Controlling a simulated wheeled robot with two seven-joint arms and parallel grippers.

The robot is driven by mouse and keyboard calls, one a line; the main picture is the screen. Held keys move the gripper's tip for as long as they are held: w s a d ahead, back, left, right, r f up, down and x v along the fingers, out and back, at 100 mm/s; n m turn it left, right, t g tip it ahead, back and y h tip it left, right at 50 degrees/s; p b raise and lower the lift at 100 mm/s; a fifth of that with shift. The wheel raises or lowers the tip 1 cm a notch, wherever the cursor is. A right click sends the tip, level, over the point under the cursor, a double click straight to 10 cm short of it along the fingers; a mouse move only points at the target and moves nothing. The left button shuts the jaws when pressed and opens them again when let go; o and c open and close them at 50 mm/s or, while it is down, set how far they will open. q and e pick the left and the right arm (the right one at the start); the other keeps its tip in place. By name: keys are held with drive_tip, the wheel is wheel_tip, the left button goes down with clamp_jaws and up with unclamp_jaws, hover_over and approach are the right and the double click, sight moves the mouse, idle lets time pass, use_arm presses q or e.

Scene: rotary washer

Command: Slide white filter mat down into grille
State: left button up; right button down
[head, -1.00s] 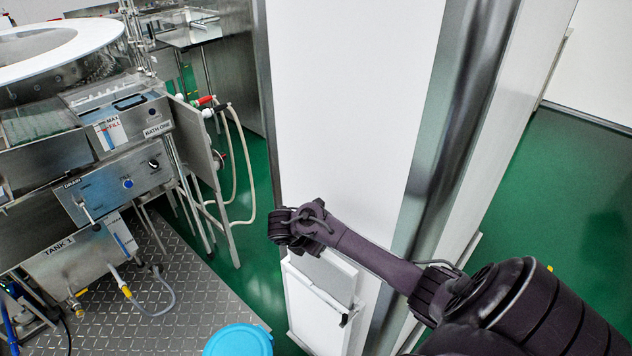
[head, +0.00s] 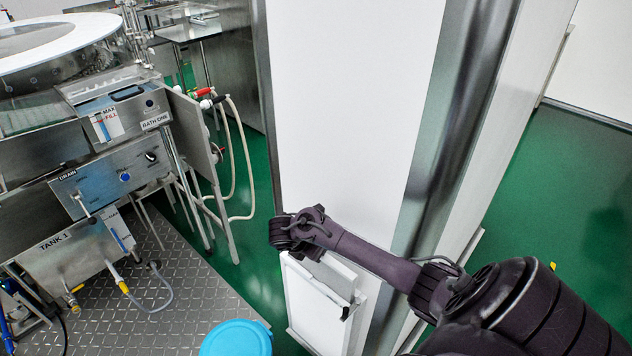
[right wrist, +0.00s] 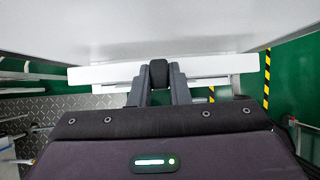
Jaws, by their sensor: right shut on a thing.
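The white filter mat (head: 338,275) is a thin flat panel below my right gripper (head: 293,236) in the head view. It stands partly inside the white grille (head: 315,312), a shallow frame on the cabinet front, with its upper part showing above the frame's front. The mat also shows in the right wrist view (right wrist: 220,67) as a wide white strip between the fingers, close to the cabinet wall. My right gripper (right wrist: 159,74) is shut on the mat's upper edge. Its fingertips are hidden in the head view. My left gripper is not in view.
The tall white cabinet (head: 352,110) stands directly behind the grille. A blue round lid (head: 236,339) is at the bottom, left of the grille. The steel washer (head: 105,185) with hoses fills the left. Green floor is open at the right.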

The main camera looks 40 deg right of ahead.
drive_tip(key=shift+f, duration=0.15)
drive_tip(key=b, duration=0.4)
hover_over(318, 273)
drive_tip(key=shift+a+f, duration=0.2)
drive_tip(key=shift+f, duration=1.25)
drive_tip(key=shift+a+f, duration=0.15)
drive_tip(key=shift+f, duration=1.3)
drive_tip(key=shift+f, duration=0.1)
drive_tip(key=shift+f+b, duration=1.7)
drive_tip(key=shift+f, duration=0.65)
drive_tip(key=shift+f+b, duration=0.45)
drive_tip(key=shift+f, duration=0.15)
drive_tip(key=c, duration=1.3)
unclamp_jaws()
